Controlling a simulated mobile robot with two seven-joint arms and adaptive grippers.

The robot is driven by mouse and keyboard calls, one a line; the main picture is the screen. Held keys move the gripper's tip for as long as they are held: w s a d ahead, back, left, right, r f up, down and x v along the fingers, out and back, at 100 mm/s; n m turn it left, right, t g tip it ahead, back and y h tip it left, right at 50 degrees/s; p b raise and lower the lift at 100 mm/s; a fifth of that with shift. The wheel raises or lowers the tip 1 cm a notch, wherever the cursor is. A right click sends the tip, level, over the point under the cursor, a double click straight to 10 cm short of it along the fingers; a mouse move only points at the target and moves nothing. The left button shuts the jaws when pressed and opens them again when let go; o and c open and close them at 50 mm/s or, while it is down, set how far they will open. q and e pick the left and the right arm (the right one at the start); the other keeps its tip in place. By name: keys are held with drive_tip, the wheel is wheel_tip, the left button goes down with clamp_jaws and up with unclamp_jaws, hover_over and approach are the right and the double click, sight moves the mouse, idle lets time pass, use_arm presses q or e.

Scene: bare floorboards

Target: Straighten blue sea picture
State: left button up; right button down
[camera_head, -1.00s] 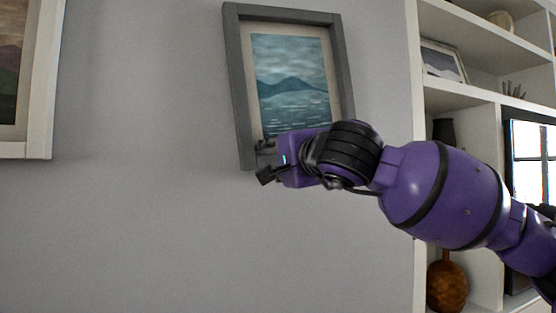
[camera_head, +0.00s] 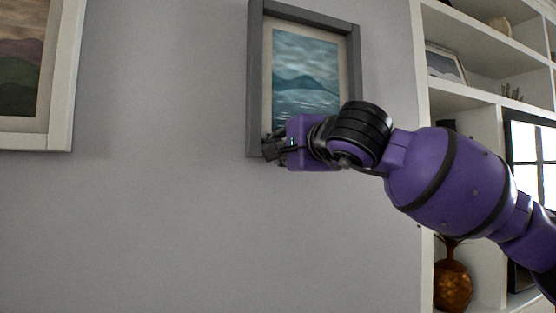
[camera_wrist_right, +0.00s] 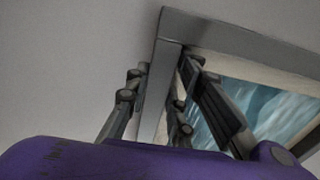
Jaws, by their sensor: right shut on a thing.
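The blue sea picture (camera_head: 303,80) hangs on the wall in a grey frame, which also shows in the right wrist view (camera_wrist_right: 235,50). Its left edge looks close to upright in the head view. My right gripper (camera_head: 271,149) is at the lower left corner of the frame, shut on its edge. In the right wrist view my right gripper (camera_wrist_right: 160,105) has one finger outside the frame and one inside, over the picture side. My right arm hides the frame's lower right part. My left gripper is in neither view.
A second picture in a white frame (camera_head: 60,100) hangs at the left. A white shelf unit (camera_head: 425,100) stands at the right with a small framed picture (camera_head: 445,64) and a brown vase (camera_head: 452,284). The wall between the pictures is bare.

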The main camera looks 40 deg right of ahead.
drive_tip(key=c, duration=1.9)
unclamp_jaws()
drive_tip(key=shift+c, duration=0.2)
drive_tip(key=o, duration=0.4)
drive_tip(key=v, duration=1.2)
drive_tip(key=shift+s, duration=0.1)
